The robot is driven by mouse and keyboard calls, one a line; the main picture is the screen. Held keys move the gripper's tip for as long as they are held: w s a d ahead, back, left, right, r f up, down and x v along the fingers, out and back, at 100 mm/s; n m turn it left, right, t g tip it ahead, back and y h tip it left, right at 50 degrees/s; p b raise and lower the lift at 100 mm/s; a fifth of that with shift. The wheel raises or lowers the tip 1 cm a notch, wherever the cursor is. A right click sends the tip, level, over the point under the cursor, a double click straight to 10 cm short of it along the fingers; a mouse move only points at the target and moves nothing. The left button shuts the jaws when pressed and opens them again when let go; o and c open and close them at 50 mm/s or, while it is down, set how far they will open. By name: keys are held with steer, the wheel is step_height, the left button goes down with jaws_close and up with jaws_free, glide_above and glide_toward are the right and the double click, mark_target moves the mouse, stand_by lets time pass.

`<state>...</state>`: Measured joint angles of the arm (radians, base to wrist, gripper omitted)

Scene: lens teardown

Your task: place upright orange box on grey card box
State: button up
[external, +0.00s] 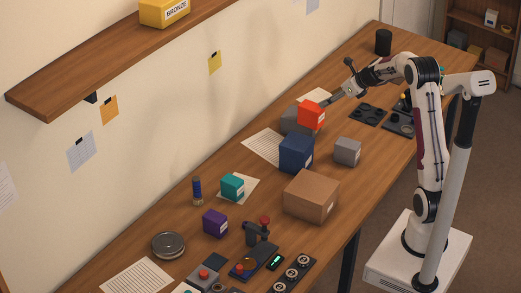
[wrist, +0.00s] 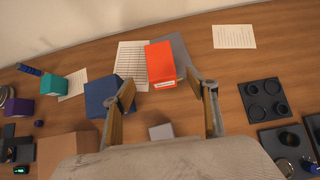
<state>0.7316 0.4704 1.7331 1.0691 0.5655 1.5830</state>
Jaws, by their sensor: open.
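The orange box (external: 311,114) appears to rest on top of the larger grey card box (external: 290,122), which is partly hidden behind and under it. In the wrist view the orange box (wrist: 160,60) stands with a white label on its near side, and the grey card box (wrist: 181,50) shows along its right and far edges. My gripper (external: 333,99) is just right of and beyond the orange box in the external view. In the wrist view my gripper (wrist: 165,90) has its fingers wide apart, with nothing between them, and the orange box lies beyond the fingertips.
A blue box (external: 296,153), a small grey box (external: 347,151) and a brown carton (external: 311,196) stand nearby. Dark trays (external: 367,114) lie to the right. Teal and purple boxes and controls sit towards the front. A shelf (external: 120,57) hangs on the wall.

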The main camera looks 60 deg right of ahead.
stand_by(0.5)
steer(key=s+a+r+n+g+y, duration=0.1)
steer(key=s+a+r+n, duration=0.25)
steer(key=a+n, duration=0.4)
steer(key=s+a+r+n, duration=0.3)
steer(key=s+a+n, duration=0.1)
steer(key=a, duration=0.6)
steer(key=s+a+r+n+g+y, duration=0.1)
steer(key=s+a+r+n, duration=0.4)
steer(key=a, duration=0.4)
steer(key=s+a+f+n+h, duration=0.1)
steer(key=s+a+n, duration=0.2)
steer(key=s+n, duration=0.6)
steer(key=s+a+f+n+g+h, duration=0.1)
steer(key=s+a+n, duration=0.3)
steer(key=s+n, duration=0.6)
steer(key=s+f, duration=0.1)
steer(key=s, duration=0.1)
steer(key=shift+s+a+f, duration=0.2)
steer(key=shift+s+f, duration=0.05)
steer(key=shift+s, duration=0.1)
